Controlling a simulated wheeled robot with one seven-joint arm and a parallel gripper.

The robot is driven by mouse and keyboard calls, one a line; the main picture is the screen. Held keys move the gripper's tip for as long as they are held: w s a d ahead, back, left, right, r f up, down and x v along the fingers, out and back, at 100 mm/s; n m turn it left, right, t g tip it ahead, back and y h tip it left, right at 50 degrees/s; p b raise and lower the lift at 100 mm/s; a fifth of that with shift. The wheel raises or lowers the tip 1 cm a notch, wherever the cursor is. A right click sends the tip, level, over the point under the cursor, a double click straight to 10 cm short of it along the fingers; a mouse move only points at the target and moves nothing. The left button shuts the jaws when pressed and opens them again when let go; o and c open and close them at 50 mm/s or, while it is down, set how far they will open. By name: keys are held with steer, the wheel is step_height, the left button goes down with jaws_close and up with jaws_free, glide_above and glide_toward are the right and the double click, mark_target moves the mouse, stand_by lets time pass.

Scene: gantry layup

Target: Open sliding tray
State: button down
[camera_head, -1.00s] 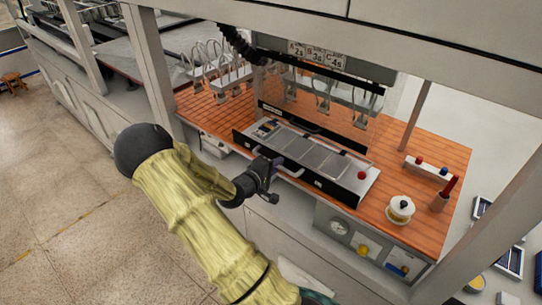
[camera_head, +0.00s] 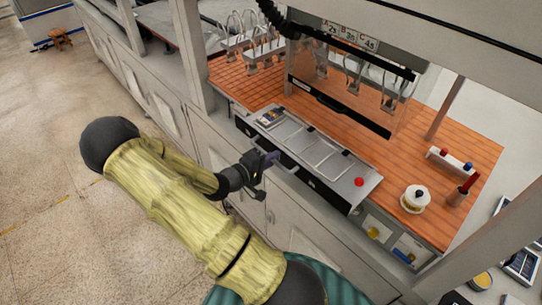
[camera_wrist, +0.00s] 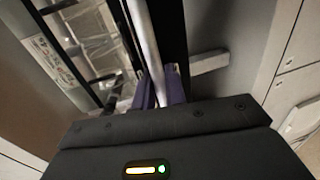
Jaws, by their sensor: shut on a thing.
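The sliding tray (camera_head: 347,168) is a grey metal tray with flat panels and a dark front face. It stands out past the front edge of the counter, with bare wood showing behind it. My gripper (camera_head: 268,163) is at the tray's front. It is shut on the light bar handle (camera_wrist: 144,40), which runs between the purple fingertips (camera_wrist: 160,88) in the wrist view. The part of the handle in the grip is partly hidden by the fingers.
Behind the tray is a clear cover with a black frame (camera_head: 352,116). A white lidded pot (camera_head: 415,197) stands at the right. Cabinet fronts (camera_head: 300,225) lie below.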

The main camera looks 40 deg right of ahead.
steer(key=shift+a+f, duration=0.15)
steer(key=c, duration=1.6)
jaws_free()
steer(key=shift+o, duration=0.2)
steer(key=shift+a, duration=0.2)
steer(key=shift+d, duration=0.1)
steer(key=b+v, duration=0.4)
steer(key=v, duration=1.3)
steer(key=shift+a, duration=0.35)
steer(key=shift+s, duration=0.1)
steer(key=shift+d, duration=0.1)
